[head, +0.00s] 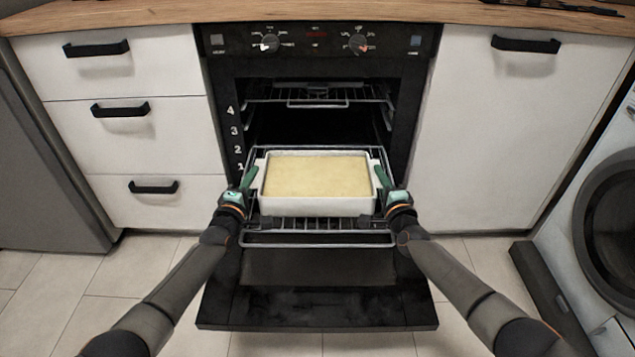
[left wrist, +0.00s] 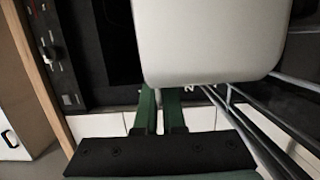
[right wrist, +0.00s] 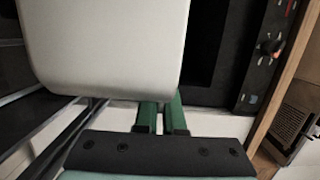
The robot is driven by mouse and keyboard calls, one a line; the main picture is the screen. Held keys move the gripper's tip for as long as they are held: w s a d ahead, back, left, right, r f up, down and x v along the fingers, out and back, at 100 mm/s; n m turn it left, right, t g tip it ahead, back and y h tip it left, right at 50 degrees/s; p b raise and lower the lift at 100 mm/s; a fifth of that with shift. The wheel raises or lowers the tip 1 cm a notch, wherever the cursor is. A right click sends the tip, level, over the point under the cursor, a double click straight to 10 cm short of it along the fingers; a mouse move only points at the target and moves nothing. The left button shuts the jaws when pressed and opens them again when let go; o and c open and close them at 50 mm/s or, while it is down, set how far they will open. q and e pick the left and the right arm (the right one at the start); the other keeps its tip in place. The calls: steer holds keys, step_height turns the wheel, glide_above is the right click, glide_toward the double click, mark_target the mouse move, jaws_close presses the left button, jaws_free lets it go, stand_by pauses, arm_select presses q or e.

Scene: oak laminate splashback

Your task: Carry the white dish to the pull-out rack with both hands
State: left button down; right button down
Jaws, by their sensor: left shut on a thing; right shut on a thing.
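The white dish (head: 317,207) is rectangular with a pale yellow filling and looks level in the head view. It is over the pull-out rack (head: 318,239), a wire rack drawn out of the oven; I cannot tell whether the dish touches it. My left gripper (head: 247,180) is shut on the dish's left end, and my right gripper (head: 384,178) is shut on its right end. In the left wrist view the dish's wall (left wrist: 210,45) hides the green fingertips. The right wrist view likewise shows the dish's wall (right wrist: 105,45) over the fingertips.
The oven door (head: 318,306) is folded down below the rack. Another wire rack (head: 310,100) sits higher inside the oven. White drawers (head: 130,150) stand left, a white cupboard (head: 500,140) right. A washing machine (head: 600,230) is at far right.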

arm_select(q)
steer(key=shift+w+d+f, duration=0.15)
steer(key=shift+f, duration=0.35)
arm_select(e)
steer(key=shift+w+a+f, duration=0.15)
steer(key=shift+f, duration=0.4)
arm_select(q)
steer(key=c, duration=1.4)
jaws_free()
steer(key=shift+f, duration=0.3)
arm_select(e)
steer(key=c, duration=1.4)
jaws_free()
steer(key=shift+f, duration=0.25)
arm_select(q)
steer(key=o, duration=0.4)
arm_select(e)
steer(key=o, duration=0.4)
steer(key=shift+s, duration=0.2)
arm_select(q)
steer(key=shift+s+f, duration=0.1)
steer(key=shift+s, duration=0.2)
